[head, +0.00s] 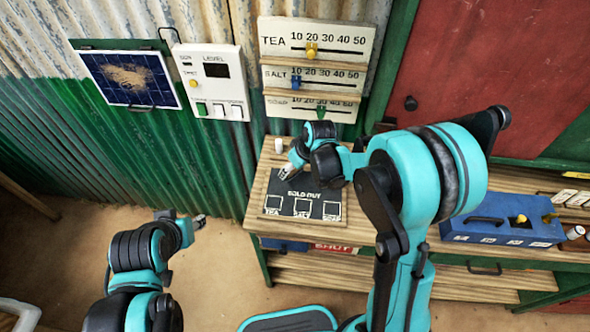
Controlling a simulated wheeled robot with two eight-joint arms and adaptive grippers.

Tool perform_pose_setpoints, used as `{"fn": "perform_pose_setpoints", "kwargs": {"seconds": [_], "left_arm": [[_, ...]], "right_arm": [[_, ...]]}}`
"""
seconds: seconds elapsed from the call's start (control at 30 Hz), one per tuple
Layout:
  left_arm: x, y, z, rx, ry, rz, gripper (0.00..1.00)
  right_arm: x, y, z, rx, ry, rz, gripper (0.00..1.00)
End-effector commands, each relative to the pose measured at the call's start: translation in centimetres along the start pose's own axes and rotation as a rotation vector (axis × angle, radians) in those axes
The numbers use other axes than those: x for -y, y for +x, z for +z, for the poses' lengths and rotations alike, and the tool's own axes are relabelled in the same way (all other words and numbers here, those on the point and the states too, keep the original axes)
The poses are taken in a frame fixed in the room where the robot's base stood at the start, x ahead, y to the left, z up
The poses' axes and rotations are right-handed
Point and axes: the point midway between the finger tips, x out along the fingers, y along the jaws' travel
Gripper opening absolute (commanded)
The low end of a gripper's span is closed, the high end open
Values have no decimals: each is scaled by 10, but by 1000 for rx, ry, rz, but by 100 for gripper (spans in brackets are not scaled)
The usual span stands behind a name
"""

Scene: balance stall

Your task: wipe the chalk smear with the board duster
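A dark slate (275,213) marked SOLD OUT, with several words and three boxes in white, lies on the wooden counter. I cannot make out a separate chalk smear on it; my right arm covers part of its far edge. No board duster can be clearly identified. My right gripper (284,172) is above the slate's far left corner, pointing left and down; its fingers are too small to tell open from shut. My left gripper (200,221) is low to the left of the counter, apart from it, and its fingers are also unclear.
A small white cylinder (279,145) stands at the counter's back left. A blue box (487,233) sits on the right. A price board (317,49), level panel (211,75) and solar panel (112,93) with a tan patch are on the wall.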

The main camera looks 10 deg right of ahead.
Motion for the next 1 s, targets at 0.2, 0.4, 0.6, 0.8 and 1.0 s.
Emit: {"fn": "perform_pose_setpoints", "kwargs": {"seconds": [0.2, 0.4, 0.6, 0.8, 1.0], "left_arm": [[0, -14, -10, 0, 0, 0, 40], [0, -19, -14, 0, 0, 0, 40], [0, -19, -13, 0, 0, 0, 40], [0, -19, -13, 0, 0, 0, 40], [0, -16, -12, 0, 0, 0, 40]], "right_arm": [[1, -20, -13, 0, 1, 1, 28], [2, -28, -19, 0, 2, 1, 28], [2, -28, -19, 0, 2, 1, 28], [2, -28, -19, 0, 2, 1, 28], [-1, -27, -19, 0, 14, 6, 28]]}}
